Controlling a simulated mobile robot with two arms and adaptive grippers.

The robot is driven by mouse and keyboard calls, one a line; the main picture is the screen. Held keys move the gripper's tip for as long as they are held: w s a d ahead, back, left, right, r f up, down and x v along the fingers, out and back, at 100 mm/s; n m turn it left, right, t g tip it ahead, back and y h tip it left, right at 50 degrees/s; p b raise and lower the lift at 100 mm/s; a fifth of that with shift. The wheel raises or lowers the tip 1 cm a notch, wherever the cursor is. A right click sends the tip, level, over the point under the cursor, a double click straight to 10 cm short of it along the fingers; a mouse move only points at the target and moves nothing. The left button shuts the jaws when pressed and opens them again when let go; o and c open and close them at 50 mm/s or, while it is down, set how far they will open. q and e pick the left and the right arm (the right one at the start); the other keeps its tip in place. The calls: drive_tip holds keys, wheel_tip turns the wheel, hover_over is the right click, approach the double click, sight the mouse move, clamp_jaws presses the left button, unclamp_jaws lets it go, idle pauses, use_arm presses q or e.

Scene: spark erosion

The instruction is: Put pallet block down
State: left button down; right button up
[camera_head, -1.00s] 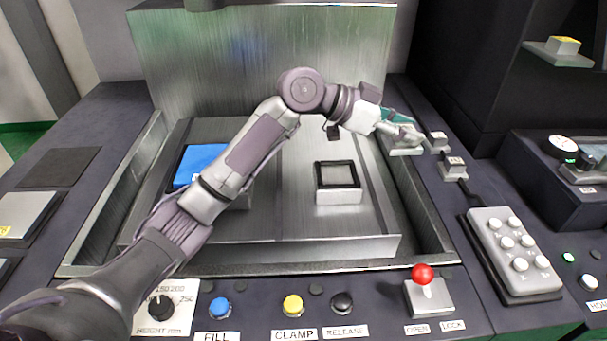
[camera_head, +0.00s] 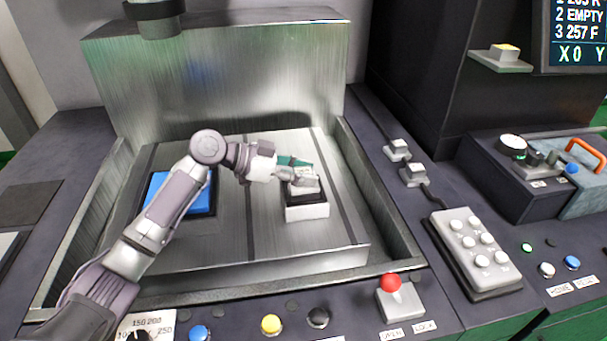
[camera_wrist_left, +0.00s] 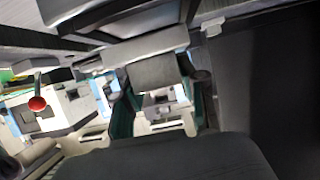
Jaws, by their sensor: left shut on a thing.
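My left gripper (camera_head: 298,173), with green fingers, is shut on a light grey pallet block (camera_head: 306,186). The block is at the black-framed seat on a white base (camera_head: 308,211) on the metal table in the tank. The gripper and block hide most of the seat's top, so I cannot tell whether the block touches it. In the left wrist view the green fingers of the left gripper (camera_wrist_left: 160,100) stand on either side of a grey block-like shape; contact below is unclear. My right gripper is not in view.
A blue block (camera_head: 182,192) sits left on the metal table. The tank wall (camera_head: 385,205) runs along the right side. Two small grey blocks (camera_head: 398,149) stand on the ledge beyond it. A red-knobbed lever (camera_head: 391,283) and buttons line the front.

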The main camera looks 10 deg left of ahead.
use_arm(q)
drive_tip(key=shift+f, duration=0.7)
drive_tip(key=shift+f, duration=0.2)
drive_tip(key=c, duration=1)
unclamp_jaws()
drive_tip(key=o, duration=0.3)
drive_tip(key=shift+o, duration=0.2)
